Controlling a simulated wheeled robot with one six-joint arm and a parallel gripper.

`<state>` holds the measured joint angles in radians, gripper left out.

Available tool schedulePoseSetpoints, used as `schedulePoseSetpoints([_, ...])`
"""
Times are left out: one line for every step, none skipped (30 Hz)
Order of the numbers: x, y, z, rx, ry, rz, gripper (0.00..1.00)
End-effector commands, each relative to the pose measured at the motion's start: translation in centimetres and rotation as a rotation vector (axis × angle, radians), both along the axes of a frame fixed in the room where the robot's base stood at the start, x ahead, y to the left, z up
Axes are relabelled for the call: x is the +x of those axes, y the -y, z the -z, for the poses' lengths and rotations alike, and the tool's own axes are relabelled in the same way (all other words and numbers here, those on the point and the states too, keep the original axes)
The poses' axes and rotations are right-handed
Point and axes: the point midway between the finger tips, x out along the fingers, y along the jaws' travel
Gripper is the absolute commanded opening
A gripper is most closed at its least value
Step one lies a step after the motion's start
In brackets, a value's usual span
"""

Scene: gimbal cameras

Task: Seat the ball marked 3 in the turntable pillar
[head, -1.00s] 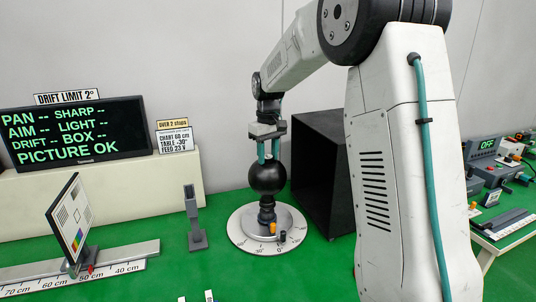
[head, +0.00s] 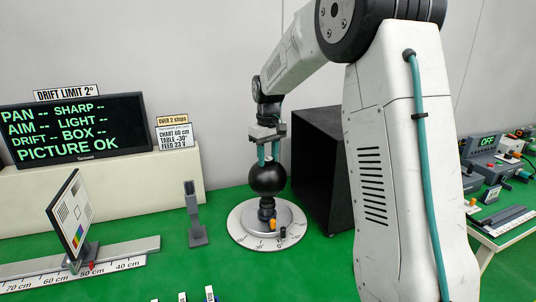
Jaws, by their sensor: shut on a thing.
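A black ball (head: 267,179) hangs between the teal fingers of my gripper (head: 268,156), which is shut on its top. No number shows on the ball from this side. The ball is directly above the short dark pillar (head: 267,205) at the middle of the round silver turntable (head: 245,228). Its underside meets the pillar top in the picture; I cannot tell whether it is fully seated. An orange peg and a dark peg stand at the turntable's front, by its degree scale.
A black open box (head: 325,170) stands right behind the turntable. A grey post (head: 194,215) stands to its left. A chart board (head: 72,215) sits on a centimetre rail (head: 130,252). The screen (head: 75,130) reads PICTURE OK. A side table (head: 500,226) with devices is at right.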

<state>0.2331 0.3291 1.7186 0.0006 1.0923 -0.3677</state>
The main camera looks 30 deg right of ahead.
Motion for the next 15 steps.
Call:
schedulePoseSetpoints([0.01, 0.01, 0.07, 0.0, 0.001, 0.0, 0.0])
schedulePoseSetpoints([0.02, 0.01, 0.06, 0.0, 0.001, 0.0, 0.42])
schedulePoseSetpoints([0.02, 0.01, 0.04, 0.0, 0.001, 0.0, 0.54])
schedulePoseSetpoints([0.02, 0.01, 0.04, 0.0, 0.001, 0.0, 0.62])
schedulePoseSetpoints([0.02, 0.01, 0.05, 0.0, 0.001, 0.0, 0.62])
schedulePoseSetpoints([0.01, 0.0, 0.06, 0.0, 0.001, 0.0, 0.62])
schedulePoseSetpoints([0.01, 0.0, 0.06, 0.0, 0.001, 0.0, 0.62])
schedulePoseSetpoints([0.01, 0.01, 0.06, 0.0, 0.0, 0.0, 0.62])
schedulePoseSetpoints([0.01, 0.0, 0.07, 0.0, 0.0, 0.0, 0.62])
schedulePoseSetpoints([0.01, 0.0, 0.07, 0.0, 0.0, 0.0, 0.62])
schedulePoseSetpoints([-0.02, 0.0, 0.14, 0.0, -0.001, 0.0, 0.62])
schedulePoseSetpoints([-0.01, 0.0, 0.1, 0.0, -0.001, 0.0, 0.62])
schedulePoseSetpoints([0.0, 0.0, 0.0, 0.0, -0.001, 0.0, 0.62])
schedulePoseSetpoints([0.01, 0.01, -0.16, 0.0, 0.0, 0.0, 0.62])
schedulePoseSetpoints([0.03, 0.01, -0.51, 0.0, 0.001, 0.0, 0.62])
